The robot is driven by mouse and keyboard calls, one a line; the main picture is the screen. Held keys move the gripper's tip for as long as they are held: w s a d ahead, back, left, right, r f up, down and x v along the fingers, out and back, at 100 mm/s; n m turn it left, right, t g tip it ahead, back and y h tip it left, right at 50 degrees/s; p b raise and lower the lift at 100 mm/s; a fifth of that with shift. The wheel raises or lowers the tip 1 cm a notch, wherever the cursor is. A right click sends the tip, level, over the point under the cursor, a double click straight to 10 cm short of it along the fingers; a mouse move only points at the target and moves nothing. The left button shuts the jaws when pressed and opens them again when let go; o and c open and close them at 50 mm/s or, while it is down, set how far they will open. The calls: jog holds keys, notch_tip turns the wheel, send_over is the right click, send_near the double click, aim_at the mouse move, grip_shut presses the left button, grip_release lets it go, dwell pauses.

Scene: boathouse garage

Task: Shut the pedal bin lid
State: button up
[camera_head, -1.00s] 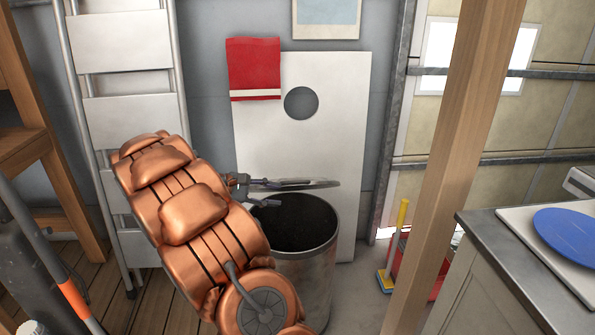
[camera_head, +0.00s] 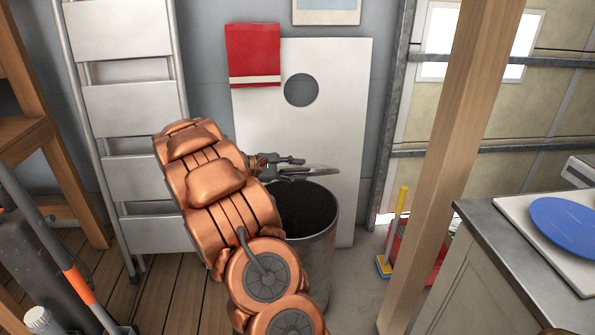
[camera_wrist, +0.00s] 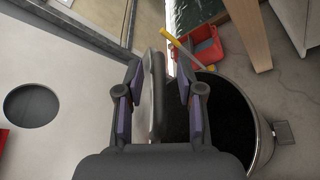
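The pedal bin (camera_head: 316,255) is a grey metal cylinder with a dark inside, standing open. Its lid (camera_head: 322,170) shows nearly edge-on above the far part of the rim. My gripper (camera_head: 301,170) is at the lid's left side, above the bin mouth. In the wrist view, my gripper (camera_wrist: 160,90) has its two fingers apart, with the lid (camera_wrist: 156,92) between them and gaps beside it. The bin's rim (camera_wrist: 262,125) shows at the right, with a small grey plate (camera_wrist: 285,132) outside it. My arm hides the bin's left side.
A white board (camera_head: 335,110) with a round hole leans on the wall behind the bin. A stepladder (camera_head: 130,110) stands left. A wooden post (camera_head: 450,150), a red bucket (camera_head: 400,250) and a counter (camera_head: 500,240) with a blue plate (camera_head: 567,226) are at right.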

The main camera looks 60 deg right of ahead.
jog(key=shift+s+d, duration=0.1)
jog(key=shift+d, duration=0.05)
jog(key=shift+c, duration=0.2)
grip_shut()
jog(key=shift+f, duration=0.1)
dwell(0.4)
